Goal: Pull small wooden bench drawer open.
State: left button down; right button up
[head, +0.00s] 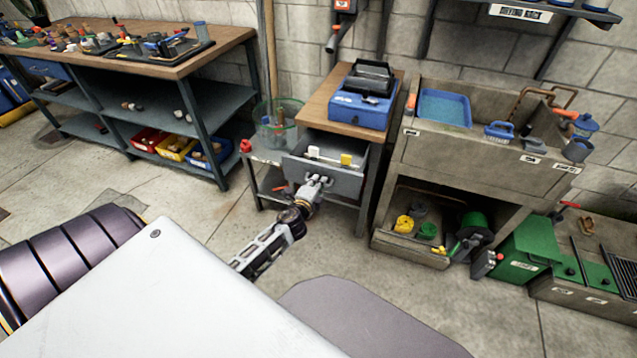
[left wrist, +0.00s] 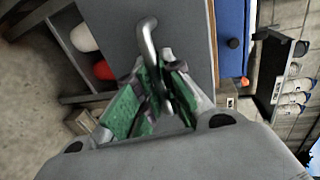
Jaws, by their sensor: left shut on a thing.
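The small bench has a wooden top (head: 316,104) and a dark metal frame. Its grey drawer (head: 340,183) stands out from the frame, open, with white and yellow things showing inside. My left gripper (head: 316,183) is at the drawer front. In the left wrist view the gripper (left wrist: 166,78), with green inner finger pads, is shut on the curved metal handle (left wrist: 147,38) of the grey drawer front (left wrist: 118,30). The lower part of the handle is hidden between the fingers. My right gripper is not in view.
A blue case (head: 362,108) sits on the bench top. A wire basket (head: 277,128) stands left of the drawer. A stone sink unit (head: 470,160) stands close on the right. A long workbench (head: 150,65) is at left. Floor in front of the long workbench is clear.

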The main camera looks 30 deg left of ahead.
pick_arm(q)
jog(key=c, duration=1.8)
grip_release()
jog(key=shift+s, duration=0.2)
jog(key=shift+v, duration=5.8)
jog(key=shift+r, duration=0.1)
